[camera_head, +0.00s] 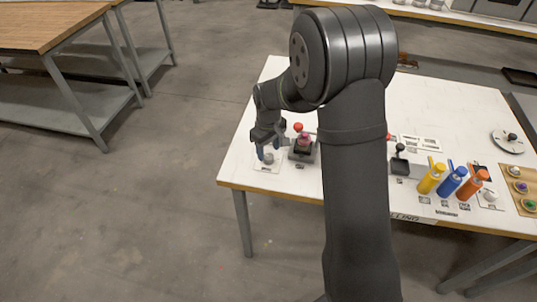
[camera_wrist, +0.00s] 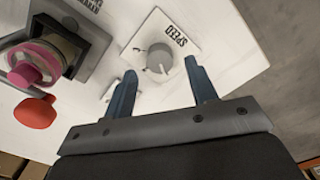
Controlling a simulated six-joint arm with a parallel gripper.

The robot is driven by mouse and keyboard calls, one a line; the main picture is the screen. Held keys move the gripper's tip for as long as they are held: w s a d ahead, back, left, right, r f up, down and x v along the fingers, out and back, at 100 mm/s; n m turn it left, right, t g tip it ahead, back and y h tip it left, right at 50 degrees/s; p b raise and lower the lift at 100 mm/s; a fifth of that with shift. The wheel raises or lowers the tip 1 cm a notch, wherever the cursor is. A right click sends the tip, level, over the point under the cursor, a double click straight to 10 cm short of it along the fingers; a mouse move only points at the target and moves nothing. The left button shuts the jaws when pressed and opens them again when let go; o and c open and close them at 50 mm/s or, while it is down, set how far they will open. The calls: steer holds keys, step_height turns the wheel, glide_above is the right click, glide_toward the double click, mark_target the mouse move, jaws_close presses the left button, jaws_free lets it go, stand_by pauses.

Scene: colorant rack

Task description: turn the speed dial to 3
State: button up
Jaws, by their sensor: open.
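The speed dial (camera_wrist: 159,59) is a grey round knob on a white plate marked "SPEED" in the wrist view. Numbers on the plate are too small or hidden to read, and I cannot tell the setting. In the head view the dial (camera_head: 268,158) sits near the table's left front corner. My gripper (camera_wrist: 160,80) has two blue fingers spread apart, one on each side of the dial's near side, with nothing between them that they touch visibly. In the head view my gripper (camera_head: 268,150) is just above the dial.
A dark box with a pink knob (camera_wrist: 35,62) and a red ball-ended lever (camera_wrist: 36,112) stand beside the dial. Yellow (camera_head: 431,178), blue (camera_head: 451,182) and orange (camera_head: 472,185) bottles stand farther right. The white table (camera_head: 238,172) ends close to the dial's left.

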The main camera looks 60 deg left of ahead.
mark_target(268, 157)
steer(key=shift+f, duration=1.6)
steer(key=c, duration=1)
